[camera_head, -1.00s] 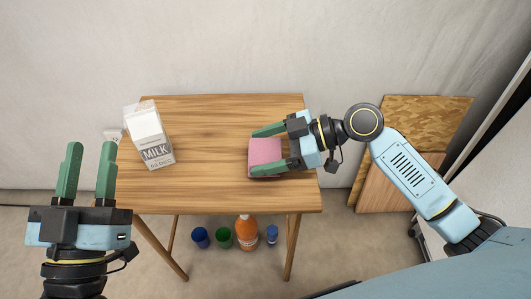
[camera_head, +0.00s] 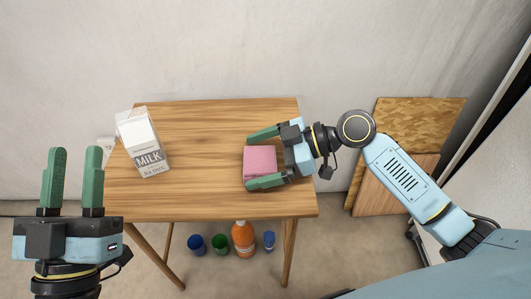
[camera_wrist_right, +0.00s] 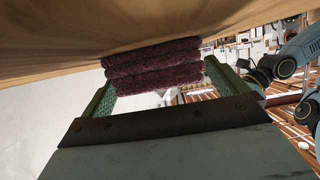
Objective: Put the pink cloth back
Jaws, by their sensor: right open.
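The pink cloth (camera_head: 260,161), folded into a block, lies at the right side of the wooden table (camera_head: 200,190). My right gripper (camera_head: 264,158) is open, with one green finger on the far side of the cloth and one on the near side. In the right wrist view the cloth (camera_wrist_right: 154,72) shows dark and folded in layers between the fingers. I cannot tell whether the fingers touch it. My left gripper (camera_head: 74,152) is open and empty, left of the table's front edge.
A milk carton (camera_head: 143,143) stands at the table's left. The tabletop between carton and cloth is clear. An orange bottle (camera_head: 243,238), blue and green cups (camera_head: 220,244) and a small blue item (camera_head: 269,241) are on the floor below. Wooden boards (camera_head: 405,150) lean on the wall.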

